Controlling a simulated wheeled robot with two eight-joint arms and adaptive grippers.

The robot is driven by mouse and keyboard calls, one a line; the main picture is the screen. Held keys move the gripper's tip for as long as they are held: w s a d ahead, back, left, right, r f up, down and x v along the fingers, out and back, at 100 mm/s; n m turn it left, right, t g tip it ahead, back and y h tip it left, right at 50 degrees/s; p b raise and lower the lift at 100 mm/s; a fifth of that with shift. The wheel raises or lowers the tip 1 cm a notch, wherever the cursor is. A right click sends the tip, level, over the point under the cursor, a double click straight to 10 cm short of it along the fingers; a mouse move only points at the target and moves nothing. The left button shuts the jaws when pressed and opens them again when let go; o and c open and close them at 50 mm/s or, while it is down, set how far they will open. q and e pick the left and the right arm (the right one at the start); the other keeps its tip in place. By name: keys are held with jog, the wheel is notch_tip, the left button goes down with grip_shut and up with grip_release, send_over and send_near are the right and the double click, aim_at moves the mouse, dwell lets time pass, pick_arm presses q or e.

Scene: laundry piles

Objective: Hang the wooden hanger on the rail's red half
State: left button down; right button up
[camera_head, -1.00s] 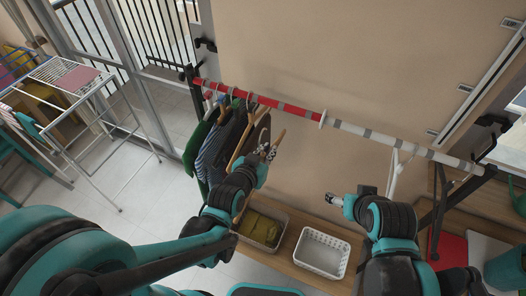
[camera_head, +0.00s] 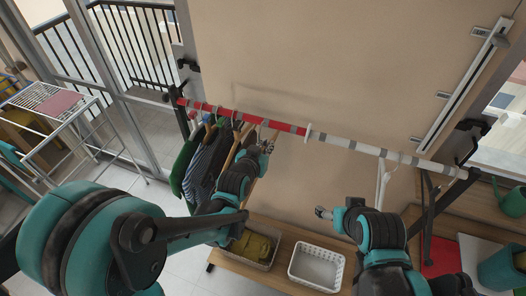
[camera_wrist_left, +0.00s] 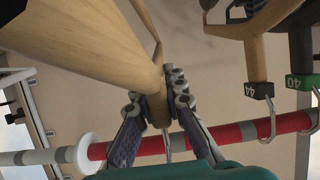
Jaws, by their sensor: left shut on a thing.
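My left gripper (camera_head: 266,147) is shut on the neck of the wooden hanger (camera_wrist_left: 85,42), just in front of and below the rail's red half (camera_head: 278,124). In the left wrist view, the gripper (camera_wrist_left: 160,100) has both fingers against the wood below the hook. The hook overlaps the red-and-grey rail (camera_wrist_left: 232,134) there; I cannot tell whether it is over the rail. In the head view, the hanger is mostly hidden by my gripper and arm. My right gripper (camera_head: 322,213) is low on the right, away from the rail; its jaws are too small to read.
Hangers with dark garments (camera_head: 203,165) crowd the red half's left part. A white basket (camera_head: 317,267) and a basket with yellow cloth (camera_head: 252,245) stand on the bench below.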

aim_at(272, 139)
pick_arm(q)
jog(key=w, duration=0.1)
jog(key=w+d, duration=0.1)
jog(key=w, duration=0.3)
jog(key=shift+w+d+p, duration=0.25)
jog(key=shift+d+p, duration=0.05)
jog(key=shift+d, duration=0.1)
jog(key=shift+f+b, duration=1.35)
jog(key=shift+b, duration=0.05)
jog(key=shift+s, duration=0.1)
jog(key=c, duration=1.5)
grip_release()
jog(key=shift+s+a, duration=0.6)
jog(key=shift+s, duration=1.15)
jog(key=shift+s+a, duration=0.55)
jog(key=shift+s, duration=1.2)
jog(key=shift+s+a, duration=0.6)
jog(key=shift+s, duration=1.15)
jog(key=shift+s, duration=0.1)
